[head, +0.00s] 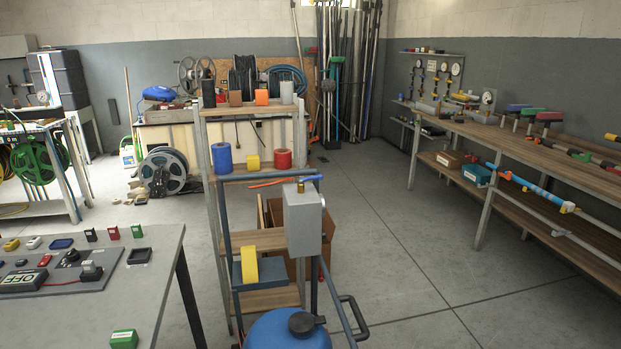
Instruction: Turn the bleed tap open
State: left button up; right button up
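What looks like the bleed tap is a small brass valve (300,187) with a blue lever (311,178). It stands on top of a grey box (309,222) fixed to a dark blue post near the middle of the head view. The lever points up and to the right in the picture. I cannot tell for sure from this distance whether the tap is open or closed. Neither of my grippers is in view, and nothing is seen touching the tap.
A blue tank (289,331) with a black cap and a bent handle (353,318) stands below the box. A shelf rack (248,107) is behind it. A grey table (135,318) with a switch panel is at left, a long workbench (545,150) at right.

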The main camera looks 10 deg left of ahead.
aim_at(320, 177)
jog(key=i+l+z, duration=0.15)
jog(key=l, duration=0.25)
jog(key=l+z, duration=0.15)
jog(key=l, duration=0.3)
jog(key=i+l+z, duration=0.3)
jog(key=i+l, duration=0.25)
jog(key=l, duration=0.15)
jog(key=i+l+z, duration=0.3)
jog(key=i+l, duration=0.3)
jog(key=i+u, duration=0.45)
jog(key=i+l+u, duration=0.25)
jog(key=i+u, duration=0.25)
